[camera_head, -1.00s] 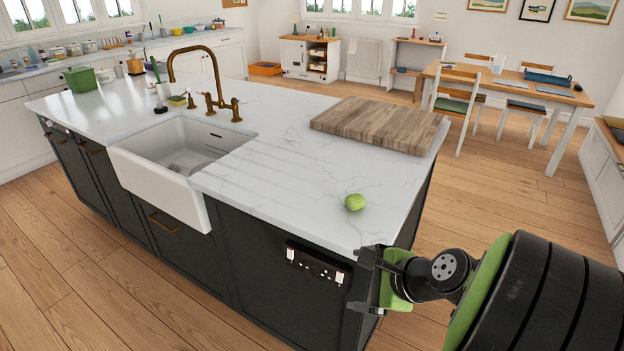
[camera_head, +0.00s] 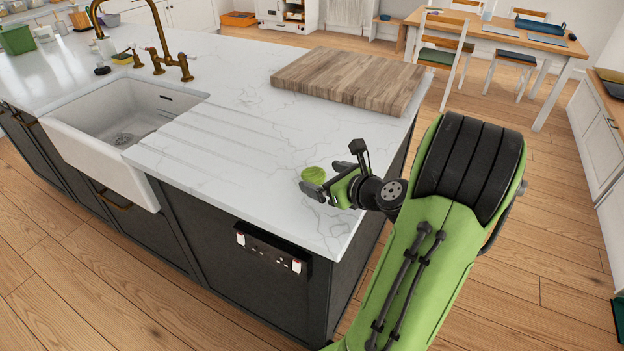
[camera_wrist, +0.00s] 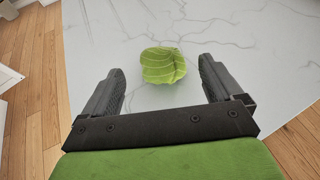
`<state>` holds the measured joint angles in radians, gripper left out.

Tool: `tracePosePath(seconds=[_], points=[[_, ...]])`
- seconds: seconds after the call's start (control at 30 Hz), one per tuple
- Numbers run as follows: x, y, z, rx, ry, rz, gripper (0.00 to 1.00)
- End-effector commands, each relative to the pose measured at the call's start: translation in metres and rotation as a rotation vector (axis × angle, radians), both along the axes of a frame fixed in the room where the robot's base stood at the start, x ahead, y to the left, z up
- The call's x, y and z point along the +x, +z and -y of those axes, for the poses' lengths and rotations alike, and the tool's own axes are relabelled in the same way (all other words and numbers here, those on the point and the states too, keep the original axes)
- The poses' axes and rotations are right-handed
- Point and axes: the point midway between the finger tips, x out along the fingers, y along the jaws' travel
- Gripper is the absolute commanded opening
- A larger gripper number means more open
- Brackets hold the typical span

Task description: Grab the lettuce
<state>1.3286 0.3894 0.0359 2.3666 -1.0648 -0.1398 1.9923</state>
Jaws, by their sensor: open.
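The lettuce (camera_head: 313,175) is a small round green head on the white marble worktop of the island, near its right front corner. My gripper (camera_head: 328,180) is open and reaches in from the right, low over the worktop, with its fingers at the lettuce. In the wrist view the lettuce (camera_wrist: 162,65) lies just beyond the fingertips, centred on the gap between the two dark fingers of my gripper (camera_wrist: 162,78). I see no finger touching it there. In the head view a finger partly hides its lower side.
A thick wooden chopping board (camera_head: 350,80) lies behind the lettuce on the worktop (camera_head: 240,150). A white sink (camera_head: 130,110) with a brass tap (camera_head: 165,45) is to the left. The marble around the lettuce is clear. A dining table (camera_head: 500,45) stands beyond the island.

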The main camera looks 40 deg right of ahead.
Motion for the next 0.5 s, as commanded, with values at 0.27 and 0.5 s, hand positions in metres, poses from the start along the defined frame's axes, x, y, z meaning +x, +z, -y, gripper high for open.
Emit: tracePosePath(seconds=[0.27,0.5], points=[[0.038,-0.017,0.003,-0.003,0.006,0.001,0.93],[0.069,-0.029,0.008,-0.002,0.002,-0.001,0.93]])
